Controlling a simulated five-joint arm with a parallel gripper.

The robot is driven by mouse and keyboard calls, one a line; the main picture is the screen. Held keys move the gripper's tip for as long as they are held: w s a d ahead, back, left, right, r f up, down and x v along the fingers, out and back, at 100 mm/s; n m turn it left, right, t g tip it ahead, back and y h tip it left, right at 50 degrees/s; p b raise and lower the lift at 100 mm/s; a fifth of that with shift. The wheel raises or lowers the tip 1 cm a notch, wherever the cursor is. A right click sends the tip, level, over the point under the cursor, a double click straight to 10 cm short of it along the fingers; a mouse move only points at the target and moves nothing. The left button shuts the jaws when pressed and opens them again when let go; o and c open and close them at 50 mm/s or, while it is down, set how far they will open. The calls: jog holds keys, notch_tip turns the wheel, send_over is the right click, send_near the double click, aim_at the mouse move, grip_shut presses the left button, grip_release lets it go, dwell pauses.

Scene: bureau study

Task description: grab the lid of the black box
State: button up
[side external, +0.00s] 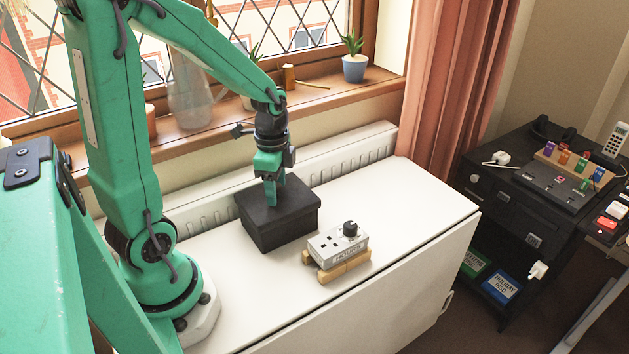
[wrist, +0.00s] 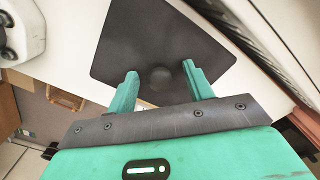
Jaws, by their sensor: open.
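The black box (side external: 277,228) stands on the white surface, with its dark lid (side external: 296,200) on top. In the wrist view the lid (wrist: 150,40) fills the upper middle, and a round dark knob (wrist: 161,77) shows near its centre. My gripper (side external: 271,196) points down over the lid in the side view. In the wrist view my gripper (wrist: 160,72) is open, with its green fingers apart on the left and right of the knob. The fingers are empty. I cannot tell whether the fingertips touch the lid. In the side view the knob is hidden behind the fingers.
A grey device with a black dial (side external: 338,244) sits on wooden blocks (side external: 345,268), right of the box. A white radiator (side external: 340,150) runs close behind the box. The white top (side external: 420,205) is clear to the right.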

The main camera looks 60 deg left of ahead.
aim_at(277, 186)
jog(key=c, duration=1.1)
jog(key=shift+r, duration=0.1)
jog(key=shift+r, duration=0.75)
jog(key=r, duration=0.2)
jog(key=shift+d+r, duration=0.3)
jog(key=shift+r, duration=0.1)
jog(key=d+r, duration=0.2)
jog(key=d, duration=0.1)
jog(key=s+d+r, duration=0.1)
jog(key=d+r, duration=0.1)
jog(key=d, duration=0.2)
jog(key=s+d+r, duration=0.1)
jog(key=d+r, duration=0.1)
jog(key=d, duration=0.1)
jog(key=shift+s+d+r, duration=0.15)
jog(key=shift+d+r, duration=0.1)
jog(key=shift+d, duration=0.15)
